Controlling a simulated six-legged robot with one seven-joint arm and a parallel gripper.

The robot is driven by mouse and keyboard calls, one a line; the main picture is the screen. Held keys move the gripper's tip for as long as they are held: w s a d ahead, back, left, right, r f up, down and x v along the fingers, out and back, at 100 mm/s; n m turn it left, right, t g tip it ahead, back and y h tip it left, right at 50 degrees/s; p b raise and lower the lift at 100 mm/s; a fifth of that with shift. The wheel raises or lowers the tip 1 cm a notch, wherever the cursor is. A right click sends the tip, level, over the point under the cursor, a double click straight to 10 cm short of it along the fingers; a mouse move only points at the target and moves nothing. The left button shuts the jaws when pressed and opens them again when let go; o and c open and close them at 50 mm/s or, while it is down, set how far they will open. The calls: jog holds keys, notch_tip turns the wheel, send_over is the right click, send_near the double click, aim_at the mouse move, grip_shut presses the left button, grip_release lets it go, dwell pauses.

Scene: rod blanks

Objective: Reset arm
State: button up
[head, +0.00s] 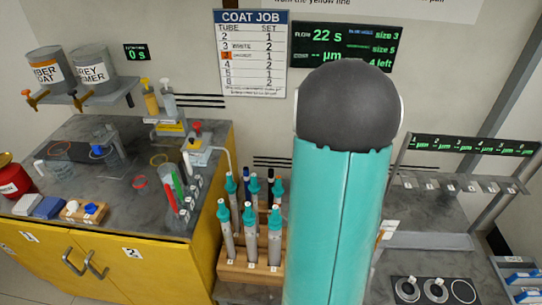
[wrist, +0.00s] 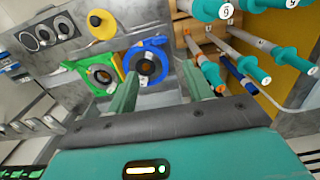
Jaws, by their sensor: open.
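My gripper (wrist: 158,72) shows in the wrist view with its two green fingers apart and nothing between them. Beyond the fingertips are a green ring-shaped holder (wrist: 100,74) and a blue one (wrist: 147,63). Whether the fingers touch them I cannot tell. In the head view my teal arm with its dark rounded joint rises right of the middle and hides part of the bench. My gripper does not show there.
A wooden rack (head: 236,271) holds several teal-capped rods left of my arm. A yellow cabinet (head: 110,262) with cups and tools stands at left. At right are a hook stand (head: 470,146), round dials (head: 436,290) and blue-fronted bins (head: 522,276). A job board (head: 250,50) hangs behind.

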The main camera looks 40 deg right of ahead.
jog(key=w+a+r+n+t+h, duration=0.1)
jog(key=w+a+r+n, duration=0.15)
jog(key=a+r, duration=0.55)
jog(key=w+a+r+n+t, duration=0.25)
jog(key=a+r, duration=0.25)
jog(key=a, duration=0.7)
jog(key=s+a+r+n+t, duration=0.1)
jog(key=s+a, duration=0.3)
jog(key=a, duration=0.4)
jog(key=s+a+r+n+t+y, duration=0.1)
jog(key=s+a+r+n, duration=0.3)
jog(key=a, duration=0.4)
jog(key=shift+s, duration=0.2)
jog(key=shift+r, duration=0.1)
jog(key=c, duration=0.3)
jog(key=shift+d, duration=0.1)
